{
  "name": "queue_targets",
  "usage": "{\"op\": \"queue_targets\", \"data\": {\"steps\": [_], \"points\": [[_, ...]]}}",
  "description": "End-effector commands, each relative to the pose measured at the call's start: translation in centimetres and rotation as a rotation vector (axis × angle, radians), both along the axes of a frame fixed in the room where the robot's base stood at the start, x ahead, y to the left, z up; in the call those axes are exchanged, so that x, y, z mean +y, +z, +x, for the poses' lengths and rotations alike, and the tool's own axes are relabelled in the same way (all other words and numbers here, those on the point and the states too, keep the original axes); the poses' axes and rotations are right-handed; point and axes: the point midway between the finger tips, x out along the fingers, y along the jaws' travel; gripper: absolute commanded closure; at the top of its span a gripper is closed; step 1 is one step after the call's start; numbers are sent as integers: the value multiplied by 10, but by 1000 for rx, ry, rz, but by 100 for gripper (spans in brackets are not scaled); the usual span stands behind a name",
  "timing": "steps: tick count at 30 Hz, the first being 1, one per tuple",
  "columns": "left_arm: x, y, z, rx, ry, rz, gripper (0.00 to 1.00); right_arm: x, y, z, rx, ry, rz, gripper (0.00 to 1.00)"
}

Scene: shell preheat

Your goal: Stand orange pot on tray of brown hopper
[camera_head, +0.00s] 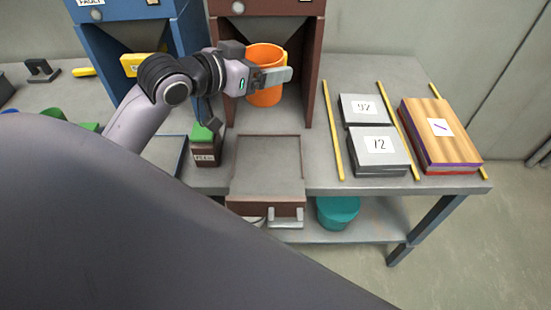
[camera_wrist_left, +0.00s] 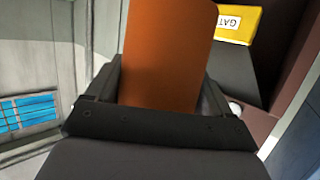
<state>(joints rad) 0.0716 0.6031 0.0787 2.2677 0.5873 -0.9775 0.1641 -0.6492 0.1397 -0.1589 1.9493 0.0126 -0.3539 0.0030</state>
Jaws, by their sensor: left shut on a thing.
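The orange pot (camera_head: 264,92) is held by my left gripper (camera_head: 284,76) in front of the brown hopper (camera_head: 300,30), high over the table. The pot looks upright. In the left wrist view the pot (camera_wrist_left: 170,55) sits between the two fingers of my left gripper (camera_wrist_left: 165,100), which is shut on it. The brown hopper's tray (camera_head: 268,165) is below and in front of the pot, and its visible surface is bare. A large dark part of my own body hides the lower left of the head view. My right gripper is not in view.
A blue hopper (camera_head: 190,40) stands to the left. A green-topped box (camera_head: 204,148) is just left of the brown tray. Yellow strips (camera_head: 333,130), grey numbered blocks (camera_head: 378,150) and a wooden-topped stack (camera_head: 440,135) lie to the right. A teal pot (camera_head: 338,212) is on the lower shelf.

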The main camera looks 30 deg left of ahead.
Motion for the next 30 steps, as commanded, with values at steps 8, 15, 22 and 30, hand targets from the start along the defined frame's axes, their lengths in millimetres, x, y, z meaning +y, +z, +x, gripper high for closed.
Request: {"op": "queue_targets", "data": {"steps": [8,15,22,30], "points": [[0,-13,0,3,2,-2,56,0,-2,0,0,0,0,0],[0,-76,-1,5,3,-3,56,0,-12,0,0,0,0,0],[0,-133,-1,3,3,-2,56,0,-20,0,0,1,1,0],[0,-161,0,-1,1,-1,56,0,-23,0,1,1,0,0]]}}
